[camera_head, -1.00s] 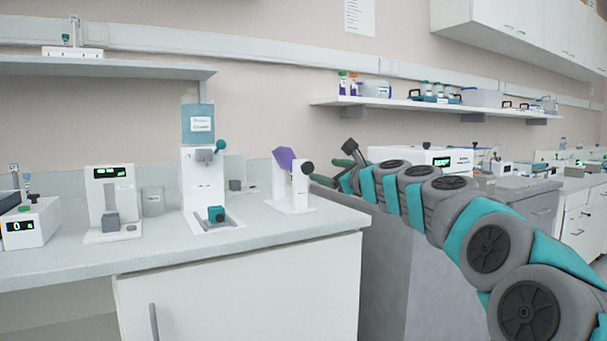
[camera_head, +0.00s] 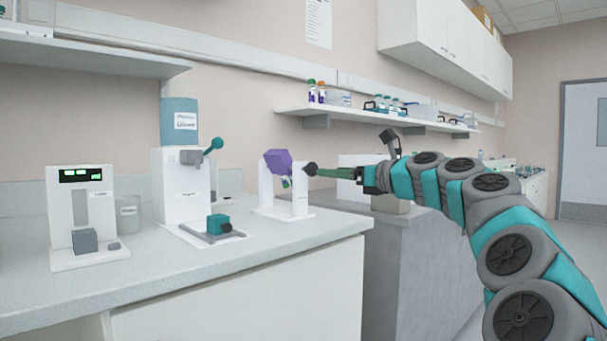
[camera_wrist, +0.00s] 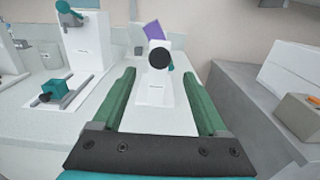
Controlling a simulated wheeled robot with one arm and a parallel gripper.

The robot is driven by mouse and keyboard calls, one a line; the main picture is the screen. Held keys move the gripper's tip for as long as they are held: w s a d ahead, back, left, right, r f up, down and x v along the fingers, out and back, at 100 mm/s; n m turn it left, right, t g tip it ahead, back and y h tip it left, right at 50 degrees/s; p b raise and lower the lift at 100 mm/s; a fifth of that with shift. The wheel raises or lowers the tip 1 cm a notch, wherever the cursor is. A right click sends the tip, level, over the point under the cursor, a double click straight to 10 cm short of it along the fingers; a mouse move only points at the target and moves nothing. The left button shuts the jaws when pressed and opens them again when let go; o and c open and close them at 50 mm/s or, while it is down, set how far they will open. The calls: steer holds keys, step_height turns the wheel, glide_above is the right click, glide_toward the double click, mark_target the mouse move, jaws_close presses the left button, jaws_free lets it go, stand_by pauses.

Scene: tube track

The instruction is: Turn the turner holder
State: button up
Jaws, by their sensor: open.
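The turner holder is a white two-post stand (camera_head: 299,198) with a purple block (camera_head: 277,161) between its posts and a round black knob (camera_head: 310,169) on its right side. It stands near the right end of the counter. In the wrist view the knob (camera_wrist: 159,58) faces me, with the purple block (camera_wrist: 153,30) behind it. My gripper (camera_head: 318,171) has green fingers and reaches in from the right, level with the knob. In the wrist view the open fingers (camera_wrist: 158,82) point at the knob, which lies between and beyond their tips. Contact is not visible.
A white dispenser (camera_head: 172,190) with a teal tank and a teal clamp (camera_head: 219,224) stand left of the holder. A white device with a display (camera_head: 85,215) is further left. A wall shelf (camera_head: 350,114) hangs above my arm.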

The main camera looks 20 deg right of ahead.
mark_target(314, 171)
steer(key=x, duration=0.6)
steer(key=shift+w+a, duration=0.1)
steer(key=shift+w, duration=0.25)
jaws_close()
stand_by(0.3)
